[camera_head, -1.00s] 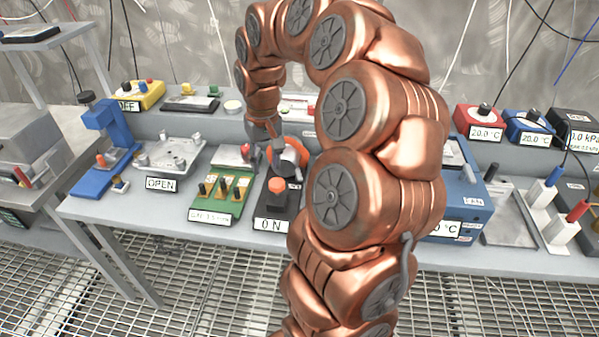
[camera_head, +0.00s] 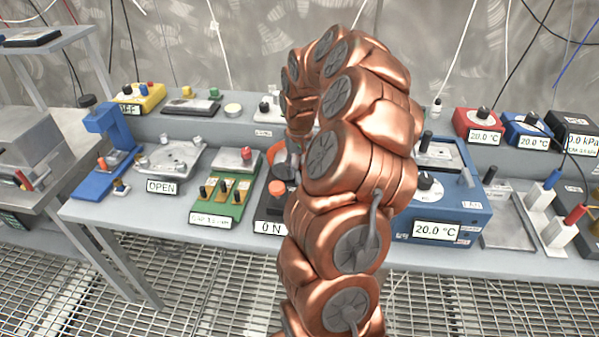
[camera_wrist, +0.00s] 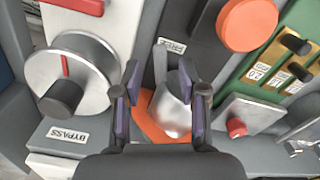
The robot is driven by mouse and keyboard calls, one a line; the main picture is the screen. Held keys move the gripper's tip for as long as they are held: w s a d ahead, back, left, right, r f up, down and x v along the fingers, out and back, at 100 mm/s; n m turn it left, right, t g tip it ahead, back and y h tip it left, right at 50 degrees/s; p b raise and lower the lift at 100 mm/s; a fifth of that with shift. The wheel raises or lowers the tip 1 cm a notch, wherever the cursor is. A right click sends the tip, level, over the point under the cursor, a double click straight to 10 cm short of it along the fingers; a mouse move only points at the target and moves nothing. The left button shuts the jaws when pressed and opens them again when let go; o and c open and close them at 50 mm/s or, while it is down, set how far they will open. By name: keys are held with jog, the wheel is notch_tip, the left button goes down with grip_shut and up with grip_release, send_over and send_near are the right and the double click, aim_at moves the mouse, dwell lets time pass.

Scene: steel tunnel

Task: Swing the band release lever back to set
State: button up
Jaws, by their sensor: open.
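In the wrist view my gripper (camera_wrist: 160,84) is open, its two fingers on either side of a silver rounded part (camera_wrist: 172,112) with orange beneath it. A narrow light grey piece (camera_wrist: 160,62), possibly the band release lever, rises between the fingertips beside a label (camera_wrist: 172,45) that seems to read FREE. I cannot tell whether a finger touches it. The dark-based unit with an orange cap (camera_wrist: 247,24) lies just beyond; in the head view this unit shows the orange cap (camera_head: 277,188) and a 0 N display (camera_head: 270,228). My arm hides my gripper there.
A silver BYPASS dial (camera_wrist: 72,80) with a dark handle stands close left of my gripper in the wrist view. A green board (camera_head: 222,192) with several small switches sits beside the 0 N unit. A blue 20.0 °C box (camera_head: 455,212) stands right of my arm.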

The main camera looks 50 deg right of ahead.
aim_at(299, 181)
jog(key=shift+f, duration=1.1)
grip_shut()
